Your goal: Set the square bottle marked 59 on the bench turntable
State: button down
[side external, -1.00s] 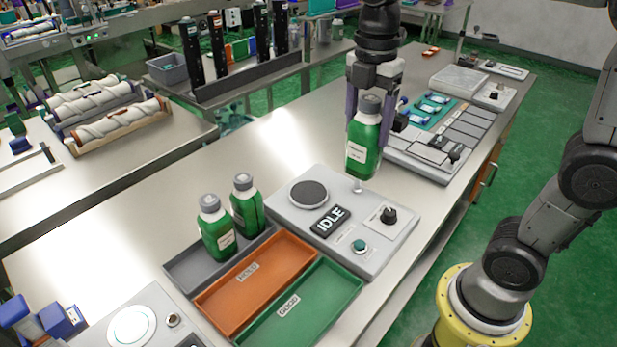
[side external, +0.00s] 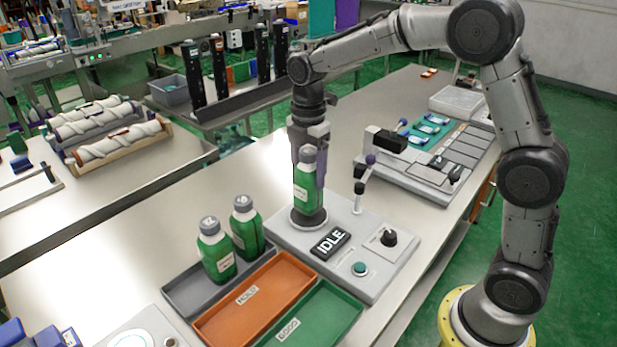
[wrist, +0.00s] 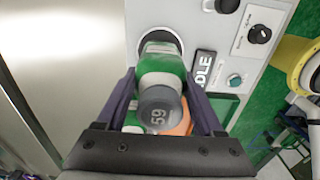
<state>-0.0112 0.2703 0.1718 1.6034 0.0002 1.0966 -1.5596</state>
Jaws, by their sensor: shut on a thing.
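The square bottle marked 59 (side external: 306,186) is green with a white band and a grey cap. Its cap, with the number 59, faces the wrist view (wrist: 158,112). My gripper (side external: 309,160) is shut on the bottle near its top, one finger on each side. The bottle is upright over the dark round turntable (side external: 308,222) on the grey bench unit. Its base appears at the turntable's surface; I cannot tell whether it bears on it. In the wrist view the turntable's dark rim (wrist: 142,40) shows behind the bottle.
The unit has an IDLE display (side external: 330,242), a black knob (side external: 388,237) and a teal button (side external: 360,269). Two more green bottles (side external: 216,255) (side external: 247,228) stand in a grey tray (side external: 190,297), beside an orange tray (side external: 255,298) and a green tray (side external: 318,318). A lever (side external: 360,190) rises right of the turntable.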

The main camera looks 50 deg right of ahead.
jog(key=shift+f, duration=0.9)
grip_release()
jog(key=shift+f, duration=0.15)
